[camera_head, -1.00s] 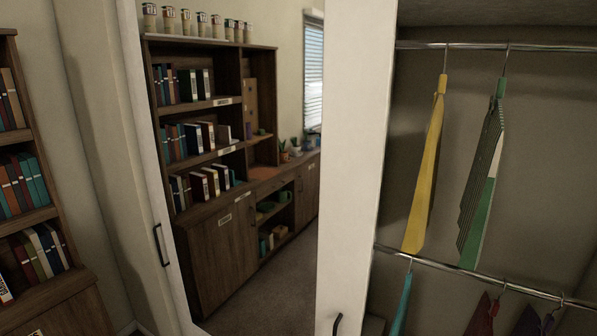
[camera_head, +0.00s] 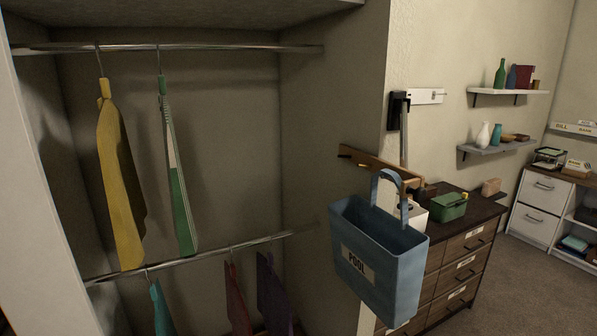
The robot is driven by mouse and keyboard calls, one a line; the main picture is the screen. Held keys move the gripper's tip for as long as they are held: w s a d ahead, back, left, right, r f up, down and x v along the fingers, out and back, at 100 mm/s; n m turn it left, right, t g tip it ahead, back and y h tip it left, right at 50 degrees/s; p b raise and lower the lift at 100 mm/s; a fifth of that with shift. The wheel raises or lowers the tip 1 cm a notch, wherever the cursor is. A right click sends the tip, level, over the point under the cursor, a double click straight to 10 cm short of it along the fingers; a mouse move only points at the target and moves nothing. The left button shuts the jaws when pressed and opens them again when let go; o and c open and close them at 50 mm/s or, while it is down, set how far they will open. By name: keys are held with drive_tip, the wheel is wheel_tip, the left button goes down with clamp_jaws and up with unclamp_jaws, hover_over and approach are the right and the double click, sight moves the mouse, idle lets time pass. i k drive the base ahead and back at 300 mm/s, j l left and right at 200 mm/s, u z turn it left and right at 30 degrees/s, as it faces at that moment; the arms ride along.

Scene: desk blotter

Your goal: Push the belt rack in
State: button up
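No part is labelled as the belt rack, and I cannot tell for sure which thing it is. A wooden rail with dark pegs (camera_head: 378,162) sits on the wall end to the right of the closet. A blue tote bag marked POOL (camera_head: 378,262) hangs at it. Above the rail is a black fitting (camera_head: 395,112) with a grey strip hanging beside it. My gripper is not in view.
The open closet has an upper rod (camera_head: 220,48) and a lower rod (camera_head: 200,256) with hanging tie-like items, including a yellow one (camera_head: 120,180). A dark-topped drawer chest (camera_head: 462,250) stands right of the bag. Carpet floor (camera_head: 530,295) is clear at lower right.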

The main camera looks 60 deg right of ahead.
sight(412, 184)
drive_tip(key=z, duration=1.25)
drive_tip(key=k+u, duration=0.1)
